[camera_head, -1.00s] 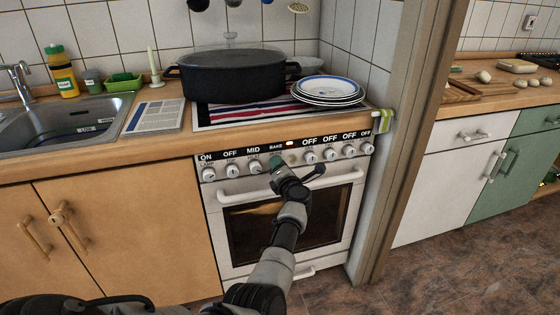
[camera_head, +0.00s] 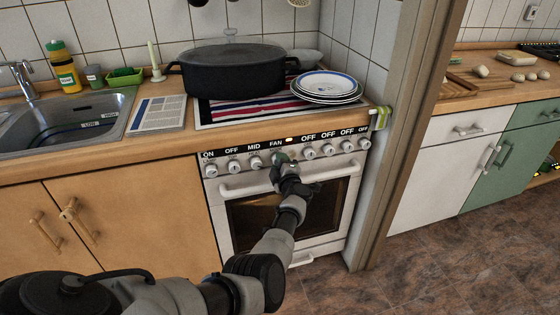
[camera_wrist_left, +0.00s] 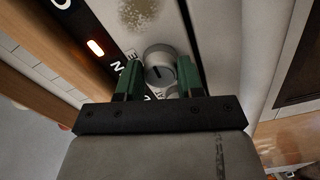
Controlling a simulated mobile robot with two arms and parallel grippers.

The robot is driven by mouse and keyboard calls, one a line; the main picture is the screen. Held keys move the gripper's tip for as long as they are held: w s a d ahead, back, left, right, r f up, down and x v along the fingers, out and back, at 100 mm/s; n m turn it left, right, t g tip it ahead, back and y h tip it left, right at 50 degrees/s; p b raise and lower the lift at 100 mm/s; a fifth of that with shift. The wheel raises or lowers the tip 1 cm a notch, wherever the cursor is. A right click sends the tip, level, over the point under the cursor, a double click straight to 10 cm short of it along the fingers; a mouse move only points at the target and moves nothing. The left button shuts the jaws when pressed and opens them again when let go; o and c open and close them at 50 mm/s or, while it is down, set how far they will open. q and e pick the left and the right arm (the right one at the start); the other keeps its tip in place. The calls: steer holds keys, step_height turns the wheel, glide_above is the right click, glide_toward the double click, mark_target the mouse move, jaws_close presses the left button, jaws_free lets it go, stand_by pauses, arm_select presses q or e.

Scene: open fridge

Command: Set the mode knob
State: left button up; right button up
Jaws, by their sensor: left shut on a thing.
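The white oven (camera_head: 330,185) has a row of round knobs under a black label strip (camera_head: 230,151). The mode knob (camera_wrist_left: 158,54) is a grey round knob with a dark slot, seen between the green fingers in the wrist view. The label above it reads FAN in the head view, beside a lit orange indicator (camera_head: 289,140). My left gripper (camera_head: 282,158) is shut on the mode knob and largely hides it in the head view. My right gripper is not in view.
The oven handle (camera_head: 240,189) runs just below the knobs. A black pot (camera_head: 232,70) and stacked plates (camera_head: 326,88) stand on the counter above. A door frame (camera_head: 395,150) rises right of the oven. The sink (camera_head: 75,122) is at left.

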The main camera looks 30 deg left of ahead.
arm_select(q)
steer(key=shift+m, duration=0.6)
steer(key=o, duration=0.9)
steer(key=shift+o, duration=0.2)
steer(key=shift+s+d+p, duration=0.25)
steer(key=shift+d+p, duration=0.1)
steer(key=shift+p, duration=0.45)
steer(key=p+v, duration=0.6)
steer(key=v, duration=0.4)
